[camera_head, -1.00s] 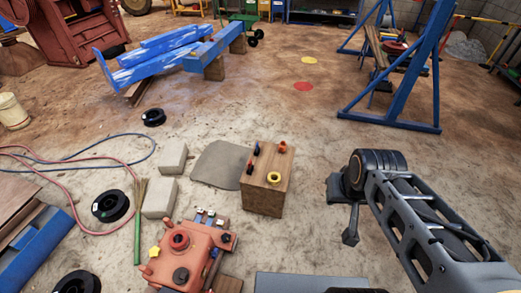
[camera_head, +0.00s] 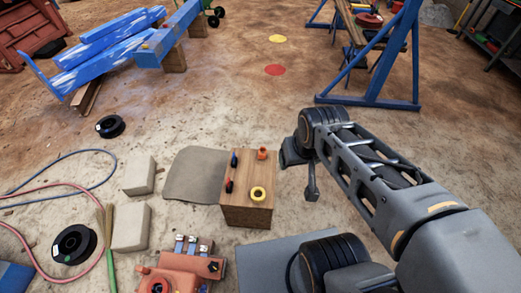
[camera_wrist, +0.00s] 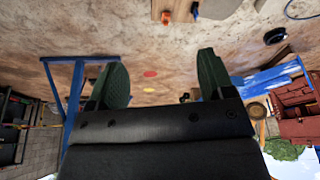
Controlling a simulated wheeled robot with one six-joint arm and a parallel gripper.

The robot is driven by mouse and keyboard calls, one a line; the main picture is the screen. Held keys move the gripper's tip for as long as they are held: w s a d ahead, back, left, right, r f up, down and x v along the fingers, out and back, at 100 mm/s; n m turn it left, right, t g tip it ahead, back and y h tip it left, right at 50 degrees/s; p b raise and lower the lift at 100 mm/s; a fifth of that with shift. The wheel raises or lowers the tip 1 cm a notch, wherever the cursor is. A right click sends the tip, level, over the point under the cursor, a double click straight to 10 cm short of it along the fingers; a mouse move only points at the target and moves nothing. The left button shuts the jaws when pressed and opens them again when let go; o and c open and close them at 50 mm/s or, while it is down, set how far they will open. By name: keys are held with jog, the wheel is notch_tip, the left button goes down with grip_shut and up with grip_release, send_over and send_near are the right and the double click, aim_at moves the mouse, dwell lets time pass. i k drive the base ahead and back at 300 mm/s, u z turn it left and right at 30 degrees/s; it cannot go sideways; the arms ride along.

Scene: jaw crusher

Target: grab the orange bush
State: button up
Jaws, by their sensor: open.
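The orange bush (camera_head: 262,153) is a small ring-shaped part standing on top of a wooden block (camera_head: 247,216), near its back right corner. It also shows in the wrist view at the top edge (camera_wrist: 166,17), upside down. My gripper (camera_wrist: 162,78) is open, with its two dark green finger pads wide apart and nothing between them. In the head view my arm's end is to the right of the block, apart from the bush; the fingers are hard to make out there.
On the same block are a yellow ring (camera_head: 258,194), a dark blue part (camera_head: 234,159) and a red and black part (camera_head: 229,186). A red machine part (camera_head: 172,273) lies front left. Pale blocks (camera_head: 131,228) stand left. A blue frame (camera_head: 372,101) stands at the back right.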

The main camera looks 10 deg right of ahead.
aim_at(262, 156)
jog(key=k, duration=1)
jog(key=z, duration=1.15)
jog(key=i, duration=1.6)
jog(key=u, duration=2.15)
jog(key=i, duration=0.5)
